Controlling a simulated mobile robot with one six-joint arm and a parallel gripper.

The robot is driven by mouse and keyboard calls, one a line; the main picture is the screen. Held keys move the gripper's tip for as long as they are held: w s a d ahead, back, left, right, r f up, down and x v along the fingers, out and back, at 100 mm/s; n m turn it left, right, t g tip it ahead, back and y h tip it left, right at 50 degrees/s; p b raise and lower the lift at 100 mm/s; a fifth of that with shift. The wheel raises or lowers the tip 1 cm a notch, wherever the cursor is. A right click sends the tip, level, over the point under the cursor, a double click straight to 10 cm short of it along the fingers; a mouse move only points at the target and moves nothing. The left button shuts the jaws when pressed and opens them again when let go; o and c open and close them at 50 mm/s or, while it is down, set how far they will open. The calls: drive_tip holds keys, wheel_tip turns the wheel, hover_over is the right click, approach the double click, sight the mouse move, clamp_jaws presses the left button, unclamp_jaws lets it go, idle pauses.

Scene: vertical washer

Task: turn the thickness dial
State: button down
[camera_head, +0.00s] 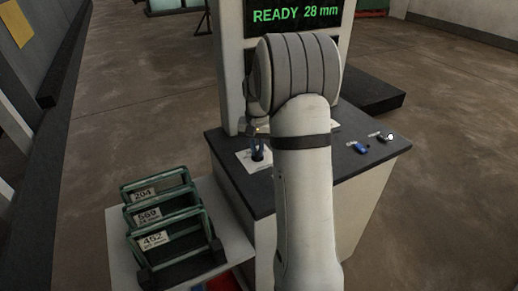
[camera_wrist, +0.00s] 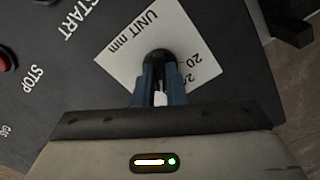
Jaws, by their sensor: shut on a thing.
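The thickness dial (camera_wrist: 158,54) is a dark round knob on a white scale plate (camera_wrist: 118,42) marked "UNIT mm" and 20. My gripper (camera_wrist: 159,80) has its blue fingers closed on the dial's near side, and they hide part of it. The screen (camera_head: 295,14) reads "READY 28 mm".
START lettering and a red STOP button (camera_wrist: 7,58) lie left of the dial in the wrist view. Green numbered racks (camera_head: 165,215) stand at lower left.

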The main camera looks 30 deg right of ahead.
sight(257, 152)
drive_tip(key=m, duration=0.5)
drive_tip(key=shift+w+r, duration=0.2)
drive_tip(key=shift+d, duration=0.1)
idle(0.5)
drive_tip(key=c, duration=1.5)
unclamp_jaws()
drive_tip(key=shift+s+f, duration=0.1)
drive_tip(key=shift+f, duration=0.05)
drive_tip(key=shift+r+b, duration=0.35)
drive_tip(key=shift+r, duration=3.6)
